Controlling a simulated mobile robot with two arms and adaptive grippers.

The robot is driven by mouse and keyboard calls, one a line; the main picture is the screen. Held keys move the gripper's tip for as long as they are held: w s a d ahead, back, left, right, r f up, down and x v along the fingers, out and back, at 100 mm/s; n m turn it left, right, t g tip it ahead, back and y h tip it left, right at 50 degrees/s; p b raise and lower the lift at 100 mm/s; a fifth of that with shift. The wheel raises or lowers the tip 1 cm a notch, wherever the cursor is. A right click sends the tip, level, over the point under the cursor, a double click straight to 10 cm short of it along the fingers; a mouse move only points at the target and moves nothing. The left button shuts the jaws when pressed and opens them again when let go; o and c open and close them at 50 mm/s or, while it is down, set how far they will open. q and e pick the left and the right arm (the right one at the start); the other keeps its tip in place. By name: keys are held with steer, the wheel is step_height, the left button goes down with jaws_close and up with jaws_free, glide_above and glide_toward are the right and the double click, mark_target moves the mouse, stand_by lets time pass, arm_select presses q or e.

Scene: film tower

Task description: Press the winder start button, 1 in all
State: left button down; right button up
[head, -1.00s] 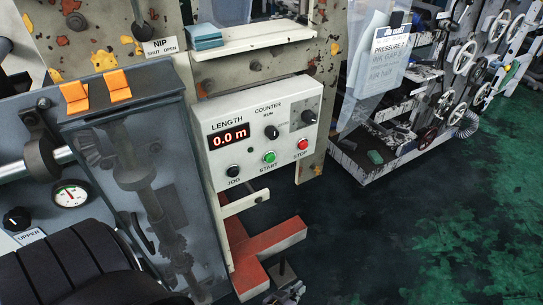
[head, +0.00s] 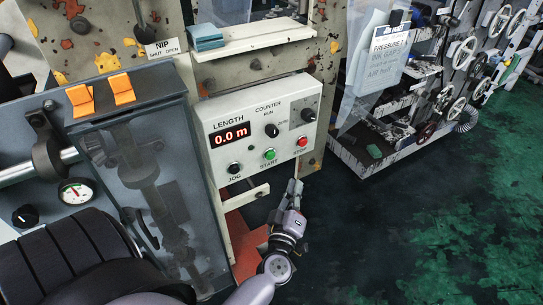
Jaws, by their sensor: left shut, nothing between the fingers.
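The white control panel (head: 228,113) stands in the middle of the head view. The green START button (head: 269,154) is on its lower row, between the black JOG knob (head: 234,168) and the red STOP button (head: 302,141). The length display (head: 229,135) reads 0.0 m. My left gripper (head: 296,184) is below the panel, under the STOP button, pointing up, with its fingers shut and empty. It looks apart from the START button, which is fully visible. My right gripper is not in view.
A grey see-through guard cabinet (head: 190,120) with orange hinges stands left of the panel. A shelf (head: 255,40) with blue pads is above it. A hanging clear sheet (head: 352,90) and a machine with handwheels (head: 463,52) are at the right. The green-stained floor (head: 430,220) is open.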

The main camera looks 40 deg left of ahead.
mark_target(270, 155)
arm_select(q)
steer(key=w+a, duration=0.3)
steer(key=a, duration=0.5)
steer(key=shift+w, duration=0.2)
stand_by(0.6)
steer(key=shift+a, duration=0.1)
stand_by(0.7)
steer(key=shift+w+a, duration=0.15)
steer(key=shift+a, duration=0.2)
